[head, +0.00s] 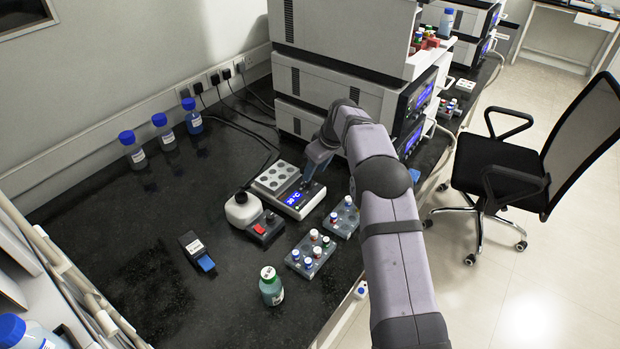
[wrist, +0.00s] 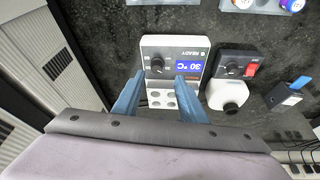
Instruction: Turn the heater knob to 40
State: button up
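The heater (head: 292,192) is a white block with a grey vial plate and a blue display (wrist: 188,68) that reads 30 °C in the wrist view. Its dark round knob (wrist: 157,63) is beside the display in the wrist view. In the head view my gripper covers the knob area. My gripper (wrist: 160,80) has two blue fingers spread apart, with nothing between them that I can see held. The fingertips point at the heater, close to the knob. I cannot tell whether they touch it. In the head view my gripper (head: 312,178) is over the heater's right side.
Vial racks (head: 311,255) are in front. Stacked instruments (head: 330,75) rise behind. The left bench is mostly clear.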

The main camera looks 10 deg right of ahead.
aim_at(310, 182)
jog(key=shift+w+r+m, duration=0.1)
jog(key=shift+w+m, duration=0.25)
jog(key=shift+m, duration=0.25)
jog(key=shift+p+x, duration=1.15)
jog(key=shift+x, duration=2.5)
jog(key=shift+w, duration=0.1)
grip_shut()
